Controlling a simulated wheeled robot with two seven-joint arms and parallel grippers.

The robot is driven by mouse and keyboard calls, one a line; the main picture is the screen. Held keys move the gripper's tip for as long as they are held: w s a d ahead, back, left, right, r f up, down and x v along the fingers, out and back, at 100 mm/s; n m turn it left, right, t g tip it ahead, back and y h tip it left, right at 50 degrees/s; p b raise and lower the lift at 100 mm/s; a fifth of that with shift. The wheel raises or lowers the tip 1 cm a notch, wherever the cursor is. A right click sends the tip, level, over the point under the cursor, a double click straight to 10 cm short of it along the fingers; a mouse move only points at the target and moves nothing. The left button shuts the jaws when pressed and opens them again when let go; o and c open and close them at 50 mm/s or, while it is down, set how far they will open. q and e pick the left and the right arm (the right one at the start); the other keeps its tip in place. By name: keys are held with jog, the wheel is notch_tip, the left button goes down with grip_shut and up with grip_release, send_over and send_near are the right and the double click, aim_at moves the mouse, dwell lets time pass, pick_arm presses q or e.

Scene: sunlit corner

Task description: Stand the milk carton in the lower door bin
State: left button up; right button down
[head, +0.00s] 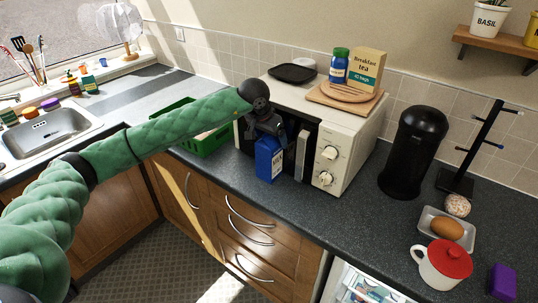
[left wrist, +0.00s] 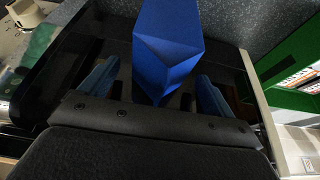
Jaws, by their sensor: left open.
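The blue milk carton (head: 268,160) stands upright on the dark counter in front of the microwave. My left gripper (head: 268,133) is at the carton's top, pointing down over it. In the left wrist view the carton (left wrist: 166,45) rises between the two spread fingers of my left gripper (left wrist: 158,88), with gaps visible on both sides. The white fridge interior (head: 366,287) shows below the counter at the bottom edge, with some items in it. The lower door bin cannot be made out. My right gripper is not in view.
The cream microwave (head: 345,135) stands right behind the carton. A green crate (head: 210,142) is to its left. A black bin (head: 413,150), a red-lidded white mug (head: 443,264) and a tray with an egg-like brown item (head: 446,228) are at right.

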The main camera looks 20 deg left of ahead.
pick_arm(q)
jog(key=shift+w+f, duration=0.1)
jog(key=shift+f, duration=0.2)
jog(key=c, duration=1.9)
grip_shut()
jog(key=shift+r, duration=0.15)
